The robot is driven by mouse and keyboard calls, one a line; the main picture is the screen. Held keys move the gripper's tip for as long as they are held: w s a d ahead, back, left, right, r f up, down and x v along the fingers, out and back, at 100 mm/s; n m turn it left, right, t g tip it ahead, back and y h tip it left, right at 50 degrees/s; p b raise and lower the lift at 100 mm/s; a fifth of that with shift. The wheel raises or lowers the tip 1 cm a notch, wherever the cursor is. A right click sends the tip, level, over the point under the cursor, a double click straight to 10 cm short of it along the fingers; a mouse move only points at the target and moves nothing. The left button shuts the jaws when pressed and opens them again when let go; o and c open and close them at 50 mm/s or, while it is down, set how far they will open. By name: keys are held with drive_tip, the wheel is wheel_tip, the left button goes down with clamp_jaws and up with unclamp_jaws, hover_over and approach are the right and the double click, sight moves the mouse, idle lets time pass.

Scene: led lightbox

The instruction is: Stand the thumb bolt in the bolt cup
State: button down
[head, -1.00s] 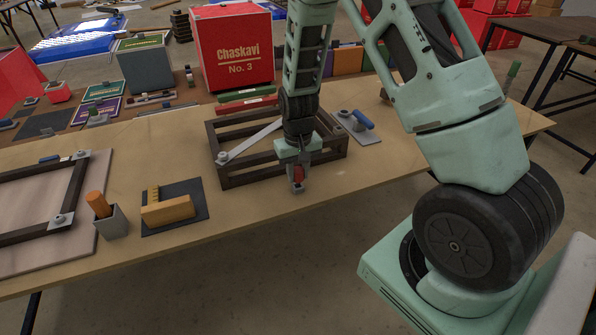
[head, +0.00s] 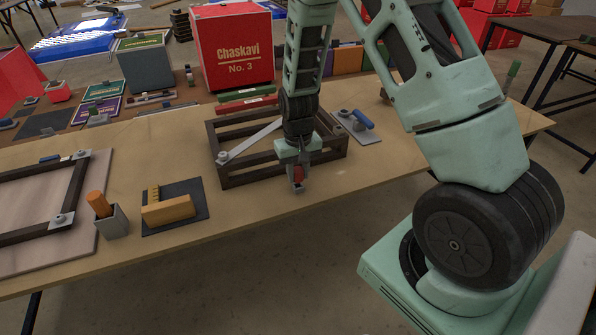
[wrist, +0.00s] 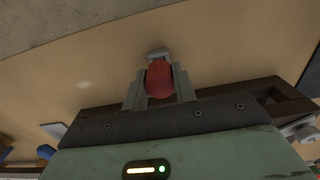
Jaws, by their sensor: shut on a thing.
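My gripper (head: 298,176) is low over the front edge of the table, just in front of a dark wooden frame. It is shut on a red piece (head: 298,174), which I take to be the thumb bolt. In the wrist view the red piece (wrist: 159,79) sits between the two grey fingers. A small grey part (wrist: 159,54) shows just past its end; I cannot tell whether it is the bolt cup or part of the bolt. A square grey cup (head: 113,222) stands at the left with an orange handle (head: 98,203) leaning in it.
The dark slatted frame (head: 235,172) with a pale metal strip (head: 255,140) lies right behind my gripper. A grey plate with a blue handle (head: 362,119) is to the right. The table between mat and gripper is clear.

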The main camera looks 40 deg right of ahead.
sight(298, 170)
drive_tip(key=shift+f+b, duration=0.75)
drive_tip(key=shift+f, duration=0.4)
drive_tip(key=c, duration=1)
unclamp_jaws()
drive_tip(key=shift+c, duration=0.2)
drive_tip(key=shift+r, duration=0.1)
wheel_tip(298, 170, up, 17)
drive_tip(key=shift+r, duration=0.15)
drive_tip(key=s+a+r+n+y, duration=0.1)
drive_tip(key=s+a+n, duration=0.3)
drive_tip(key=a, duration=0.5)
drive_tip(key=s+a+r+n, duration=0.2)
drive_tip(key=s+a, duration=0.4)
drive_tip(key=a, duration=0.3)
drive_tip(key=s+a+n, duration=0.2)
drive_tip(key=s+a, duration=0.1)
drive_tip(key=s, duration=0.4)
drive_tip(key=s+a+n, duration=0.2)
drive_tip(key=s+a, duration=0.1)
drive_tip(key=s, duration=0.4)
drive_tip(key=shift+a+f+n, duration=0.2)
drive_tip(key=shift+n, duration=0.2)
